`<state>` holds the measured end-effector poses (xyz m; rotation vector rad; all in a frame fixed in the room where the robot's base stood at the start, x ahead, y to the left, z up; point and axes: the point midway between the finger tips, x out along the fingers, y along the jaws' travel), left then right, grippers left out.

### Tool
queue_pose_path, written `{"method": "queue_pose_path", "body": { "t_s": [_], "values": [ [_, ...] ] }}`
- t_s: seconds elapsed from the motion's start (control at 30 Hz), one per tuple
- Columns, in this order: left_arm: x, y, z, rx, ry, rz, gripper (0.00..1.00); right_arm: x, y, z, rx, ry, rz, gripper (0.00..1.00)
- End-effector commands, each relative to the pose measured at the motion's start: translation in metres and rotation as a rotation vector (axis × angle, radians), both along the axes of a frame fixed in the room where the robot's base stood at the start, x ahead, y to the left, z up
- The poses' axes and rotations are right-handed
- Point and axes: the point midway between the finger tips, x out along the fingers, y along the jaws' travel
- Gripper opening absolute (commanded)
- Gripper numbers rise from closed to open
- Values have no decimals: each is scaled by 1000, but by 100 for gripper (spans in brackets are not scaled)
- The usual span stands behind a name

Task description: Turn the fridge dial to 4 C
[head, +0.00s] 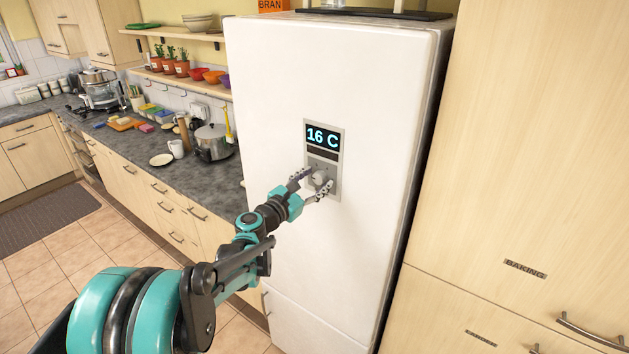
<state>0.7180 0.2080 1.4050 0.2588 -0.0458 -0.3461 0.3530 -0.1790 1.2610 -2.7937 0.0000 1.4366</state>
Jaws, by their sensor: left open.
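The white fridge (275,75) stands in the middle of the head view, with its door closed. A grey control panel on its door carries a display (323,138) that reads 16 C. Below the display is the round grey dial (319,178). My left gripper (314,184) is open at the dial, with one finger on its upper left and the other on its lower right. I cannot tell whether the fingers touch the dial. My right gripper is not in view.
A dark counter (120,151) runs along the left, with a steel pot (211,143), a white mug (177,149) and a plate (161,160). Tall wooden cabinets (530,150) stand close on the right. The tiled floor (35,290) at lower left is clear around a mat (45,218).

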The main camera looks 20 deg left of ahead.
Motion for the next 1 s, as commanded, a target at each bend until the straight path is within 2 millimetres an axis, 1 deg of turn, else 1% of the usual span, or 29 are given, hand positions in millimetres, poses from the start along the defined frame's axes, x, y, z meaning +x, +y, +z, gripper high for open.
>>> {"method": "queue_pose_path", "body": {
  "t_s": [0.13, 0.17, 0.2, 0.27, 0.3, 0.33, 0.67, 0.87, 1.0],
  "values": [
    [0, 0, 0, 0, 0, 0, 54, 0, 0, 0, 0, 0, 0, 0],
    [0, 0, 0, 0, 0, 0, 49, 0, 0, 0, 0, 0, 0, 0],
    [0, 0, 0, 1, 0, 0, 38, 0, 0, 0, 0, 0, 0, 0],
    [0, 0, 0, 1, 0, 0, 22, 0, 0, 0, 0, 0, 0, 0],
    [0, 0, 0, 1, 0, 0, 12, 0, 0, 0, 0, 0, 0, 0],
    [0, 0, 0, 1, 0, 0, 4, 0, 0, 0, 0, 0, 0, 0],
    [0, 0, 0, 20, -7, 0, 4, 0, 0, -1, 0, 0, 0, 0],
    [0, 0, -1, 100, -36, 0, 4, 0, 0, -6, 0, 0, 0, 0],
    [-1, -1, -1, 196, -71, 0, 4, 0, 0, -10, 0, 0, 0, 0]
  ]
}}
